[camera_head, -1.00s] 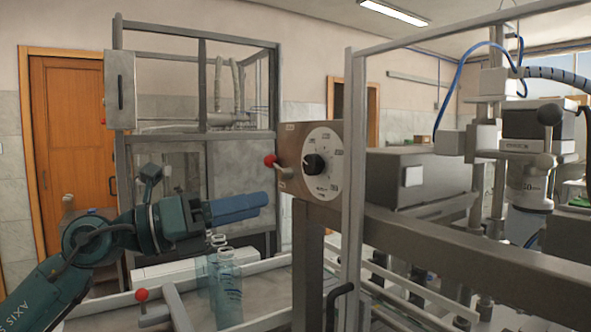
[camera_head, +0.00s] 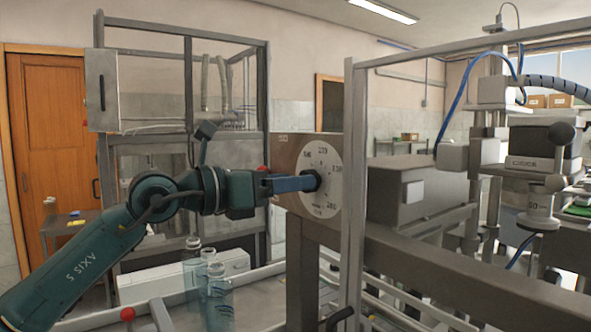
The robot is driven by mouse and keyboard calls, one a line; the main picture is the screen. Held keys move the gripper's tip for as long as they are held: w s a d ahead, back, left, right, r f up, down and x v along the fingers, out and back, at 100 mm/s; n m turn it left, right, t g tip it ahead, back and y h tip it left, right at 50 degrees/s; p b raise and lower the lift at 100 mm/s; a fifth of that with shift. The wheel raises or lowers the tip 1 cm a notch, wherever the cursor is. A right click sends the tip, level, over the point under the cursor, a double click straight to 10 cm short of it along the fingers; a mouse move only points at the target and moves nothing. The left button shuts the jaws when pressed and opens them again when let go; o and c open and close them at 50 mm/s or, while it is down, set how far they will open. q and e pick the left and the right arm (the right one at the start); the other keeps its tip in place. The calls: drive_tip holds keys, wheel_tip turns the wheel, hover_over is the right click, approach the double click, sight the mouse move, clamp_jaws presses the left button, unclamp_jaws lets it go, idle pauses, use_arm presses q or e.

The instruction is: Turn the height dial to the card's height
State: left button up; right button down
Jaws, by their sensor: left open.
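The height dial (camera_head: 322,205) is a round white plate with dark markings on the side of a brown-grey box (camera_head: 285,150). Its black knob (camera_head: 318,180) sits at the plate's middle and is now mostly covered by my left gripper. My left gripper (camera_head: 312,182) has blue fingers that reach from the left to the knob. It is open with its fingertips at the knob; I cannot tell whether they touch it. The pointer's direction is hidden. No height card can be made out. My right gripper is out of view.
A red-knobbed lever (camera_head: 263,171) is partly hidden behind my left gripper. Clear bottles (camera_head: 219,300) stand below my arm, near a rail with another red knob (camera_head: 127,313). A vertical metal post (camera_head: 353,200) stands just right of the dial.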

use_arm(q)
drive_tip(key=shift+x, duration=0.95)
drive_tip(key=c, duration=1)
